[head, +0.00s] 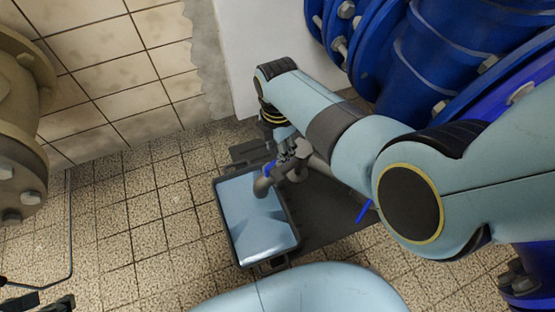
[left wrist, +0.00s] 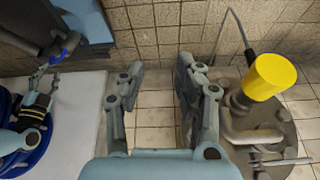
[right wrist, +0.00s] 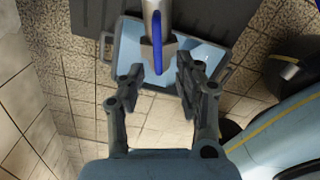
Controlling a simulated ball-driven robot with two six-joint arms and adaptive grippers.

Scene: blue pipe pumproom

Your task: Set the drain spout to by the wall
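The drain spout (head: 263,186) is a grey bent pipe with a blue band, its mouth over a grey tray (head: 233,246) with a pale blue surface inside. My right gripper (head: 284,158) is at the spout. In the right wrist view, its two fingers (right wrist: 168,72) stand apart on either side of the grey spout (right wrist: 152,12) and its blue strip; I cannot tell whether they touch it. The spout with its blue band also shows in the left wrist view (left wrist: 62,45). My left gripper (left wrist: 160,80) is open and empty, away from the spout.
Large blue flanged pipes (head: 420,50) stand behind my right arm. A tiled wall (head: 115,70) is at the back left, with a beige flanged pipe (head: 20,120) at the left edge. A yellow cylinder (left wrist: 270,77) stands right of my left gripper.

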